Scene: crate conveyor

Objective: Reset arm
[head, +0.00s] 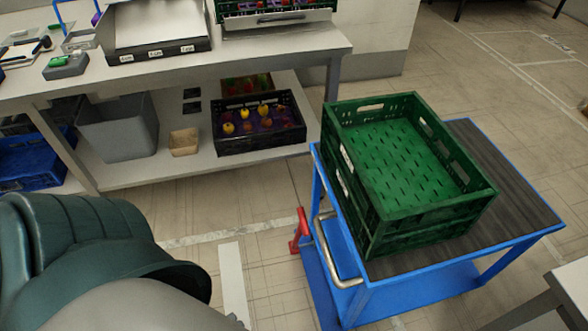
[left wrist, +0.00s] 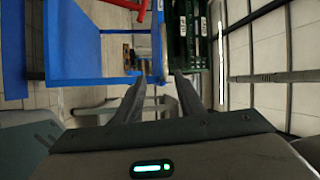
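My left gripper shows in the left wrist view (left wrist: 159,80), with its two dark fingers apart and nothing held between them. Beyond the fingertips are the blue cart (left wrist: 90,45) and a strip of the green crate (left wrist: 186,30); I cannot tell how near they are. In the head view my left arm fills the lower left, and its gripper fingers are not clearly visible. The right arm and gripper are in neither view.
A green crate (head: 420,214), empty inside, sits on a blue cart (head: 402,292) with a red pedal at its left. A workbench (head: 270,42) at the back left holds bins; a black crate of fruit (head: 262,146) is on its lower shelf. Floor is clear between bench and cart.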

